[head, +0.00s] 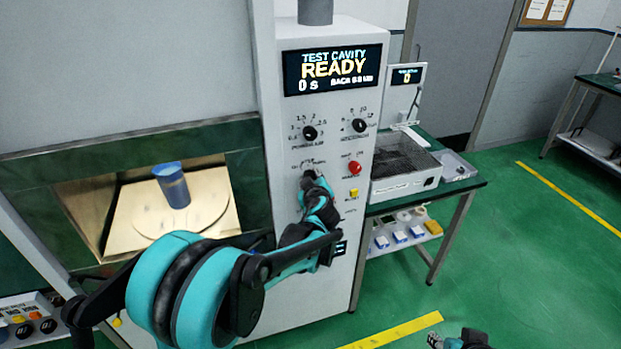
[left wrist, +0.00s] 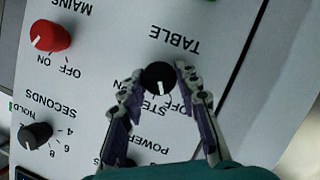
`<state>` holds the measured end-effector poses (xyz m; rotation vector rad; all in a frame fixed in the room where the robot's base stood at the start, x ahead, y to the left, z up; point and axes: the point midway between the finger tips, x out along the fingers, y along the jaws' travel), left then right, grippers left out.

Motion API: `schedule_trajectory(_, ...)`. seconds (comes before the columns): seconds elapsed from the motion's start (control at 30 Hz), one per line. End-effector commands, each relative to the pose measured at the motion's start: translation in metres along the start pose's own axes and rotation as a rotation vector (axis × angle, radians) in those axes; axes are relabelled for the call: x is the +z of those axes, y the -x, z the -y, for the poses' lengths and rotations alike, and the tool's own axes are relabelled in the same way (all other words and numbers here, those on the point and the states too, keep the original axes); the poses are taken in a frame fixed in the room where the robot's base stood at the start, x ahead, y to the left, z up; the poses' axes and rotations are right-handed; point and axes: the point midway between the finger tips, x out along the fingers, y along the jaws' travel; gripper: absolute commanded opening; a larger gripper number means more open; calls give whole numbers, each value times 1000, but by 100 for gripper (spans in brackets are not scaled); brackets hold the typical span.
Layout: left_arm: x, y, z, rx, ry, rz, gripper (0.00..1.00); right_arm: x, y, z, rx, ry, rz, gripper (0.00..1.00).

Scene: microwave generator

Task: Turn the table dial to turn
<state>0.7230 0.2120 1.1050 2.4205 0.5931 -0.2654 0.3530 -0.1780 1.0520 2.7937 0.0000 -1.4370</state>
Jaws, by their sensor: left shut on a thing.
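The black table dial (left wrist: 158,76) sits on the white panel beside the word TABLE, which reads upside down in the left wrist view. Its white mark points down in that view, toward the STEP label (left wrist: 155,108); OFF lies to the right, and the label on the left is partly hidden. My left gripper (left wrist: 160,75) has its fingers on both sides of the dial, shut on it. In the head view my left gripper (head: 311,178) is at the panel and covers most of the dial. My right gripper (head: 462,340) is partly cut off at the bottom edge.
The red mains knob (left wrist: 50,36) and black seconds knob (left wrist: 37,134) are nearby. The screen (head: 332,70) reads READY, 0 s. A blue cup (head: 173,186) stands in the open cavity on a round plate. A side table (head: 462,185) stands right.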

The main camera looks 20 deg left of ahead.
Motion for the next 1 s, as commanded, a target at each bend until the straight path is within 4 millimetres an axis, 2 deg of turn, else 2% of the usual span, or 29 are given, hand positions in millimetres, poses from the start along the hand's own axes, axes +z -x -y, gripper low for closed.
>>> schedule_trajectory(0.47, 1, 0, -4, -173, -416, 1, 3, -6, 8, 0, 0, 0, 0, 40)
schedule_trajectory(1.0, 4, -2, -6, -367, -886, 1, 3, -4, 5, 0, 0, 0, 0, 40)
